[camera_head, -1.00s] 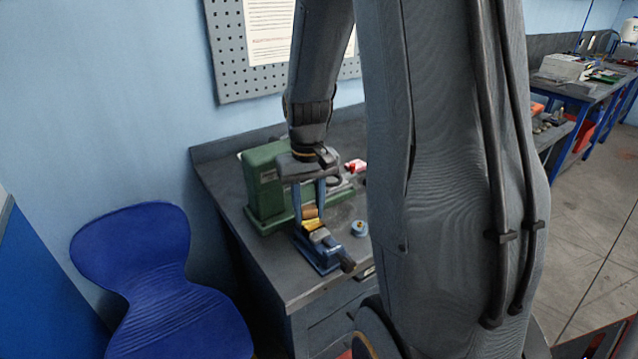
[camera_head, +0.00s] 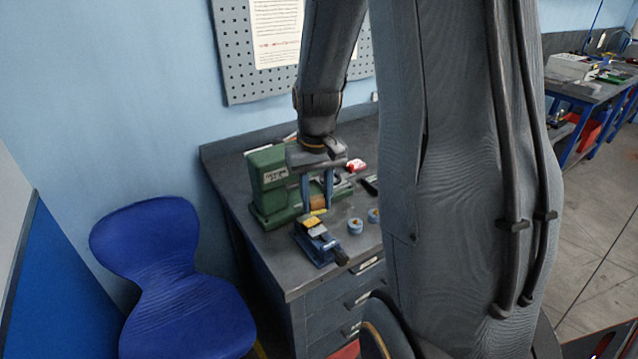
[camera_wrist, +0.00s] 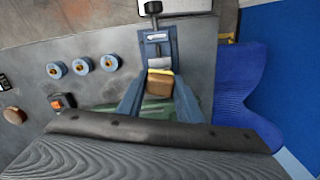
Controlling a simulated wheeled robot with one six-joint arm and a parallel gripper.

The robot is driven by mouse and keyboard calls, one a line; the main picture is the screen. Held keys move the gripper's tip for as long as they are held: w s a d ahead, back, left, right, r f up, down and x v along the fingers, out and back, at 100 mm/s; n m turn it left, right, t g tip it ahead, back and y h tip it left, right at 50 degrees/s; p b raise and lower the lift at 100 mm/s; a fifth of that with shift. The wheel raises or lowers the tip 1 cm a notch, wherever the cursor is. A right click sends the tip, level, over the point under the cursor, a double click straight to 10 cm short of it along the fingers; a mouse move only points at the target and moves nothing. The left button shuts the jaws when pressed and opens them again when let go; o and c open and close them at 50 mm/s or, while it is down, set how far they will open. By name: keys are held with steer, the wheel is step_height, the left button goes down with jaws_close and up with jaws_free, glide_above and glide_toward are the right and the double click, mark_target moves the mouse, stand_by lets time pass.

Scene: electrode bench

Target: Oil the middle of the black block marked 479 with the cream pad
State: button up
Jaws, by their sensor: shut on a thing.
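My gripper (camera_head: 317,200) is shut on a brown, wood-coloured block with a yellowish edge. This held pad (camera_wrist: 160,84) shows between the fingers in the wrist view; its underside is hidden, so its cream face cannot be made out. The blue vise (camera_head: 322,250) stands on the bench just in front of and below my gripper. It also shows ahead of the fingers in the wrist view (camera_wrist: 172,45). A yellow piece and a dark and grey part sit at the vise's top. I cannot read any 479 marking. Whether the pad touches anything there is unclear.
A green machine (camera_head: 268,188) stands close behind and left of my gripper. Small blue round tins (camera_head: 355,226) stand right of the vise; three show in the wrist view (camera_wrist: 82,66). A blue chair (camera_head: 150,235) is left of the bench. Bare bench top lies around the tins.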

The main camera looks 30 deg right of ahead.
steer(key=shift+r+p, duration=0.95)
steer(key=shift+r, duration=0.45)
